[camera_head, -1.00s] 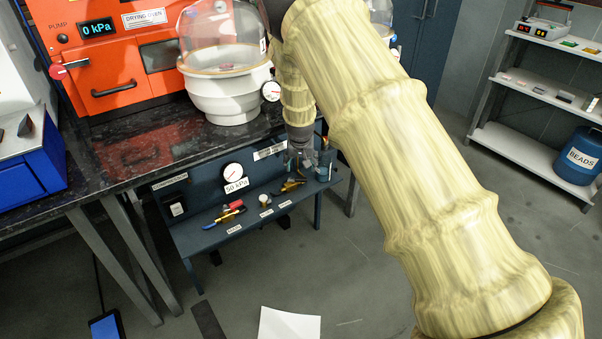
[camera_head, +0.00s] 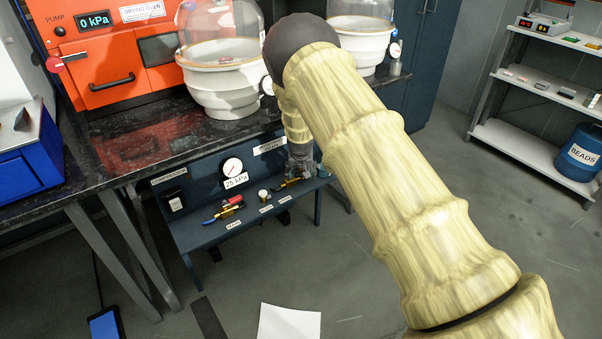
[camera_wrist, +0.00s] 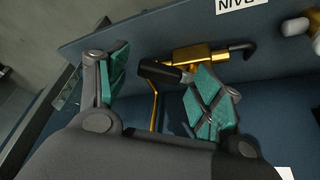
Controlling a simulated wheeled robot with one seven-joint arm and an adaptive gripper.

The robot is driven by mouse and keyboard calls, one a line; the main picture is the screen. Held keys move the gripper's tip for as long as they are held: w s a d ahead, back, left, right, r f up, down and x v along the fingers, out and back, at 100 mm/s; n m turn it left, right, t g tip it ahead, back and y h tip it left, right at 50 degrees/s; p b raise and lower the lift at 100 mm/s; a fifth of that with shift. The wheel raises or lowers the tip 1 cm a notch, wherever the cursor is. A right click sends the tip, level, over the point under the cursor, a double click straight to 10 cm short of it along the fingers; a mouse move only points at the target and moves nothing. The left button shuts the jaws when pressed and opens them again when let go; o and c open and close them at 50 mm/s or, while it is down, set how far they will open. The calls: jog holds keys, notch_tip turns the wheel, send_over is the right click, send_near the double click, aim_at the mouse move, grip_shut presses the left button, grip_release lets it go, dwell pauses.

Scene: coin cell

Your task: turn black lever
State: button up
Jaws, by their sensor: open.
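The black lever (camera_wrist: 165,72) sits on a brass valve (camera_wrist: 205,57) on the blue bench in the wrist view. Its black grip lies between the two teal-padded fingers of my gripper (camera_wrist: 163,68), which is open. The lever's end is near the right finger; I cannot tell whether they touch. In the head view my gripper (camera_head: 302,168) is low at the right end of the blue bench, and the black-handled valve (camera_head: 287,184) shows just left of it, partly hidden.
A gauge (camera_head: 232,167) above a 25 kPa label stands on the bench's back panel. A valve with a blue handle (camera_head: 222,214) and a red part (camera_head: 234,200) lie left. The orange oven (camera_head: 100,70) reads 0 kPa.

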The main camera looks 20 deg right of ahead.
jog(key=c, duration=1)
jog(key=shift+w+d, duration=0.1)
jog(key=shift+w+d+n+y+p, duration=0.1)
jog(key=shift+w+n+y+p, duration=0.2)
jog(key=shift+n, duration=0.5)
jog(key=shift+w+d+n+y+p, duration=0.1)
jog(key=shift+w+n+y+p, duration=0.15)
jog(key=shift+n, duration=0.55)
jog(key=shift+w+n+y, duration=0.35)
jog(key=shift+n+y, duration=0.1)
jog(key=shift+n, duration=0.5)
jog(key=shift+w+n+y, duration=0.3)
jog(key=shift+n+y, duration=0.1)
jog(key=shift+n, duration=0.55)
jog(key=o, duration=1)
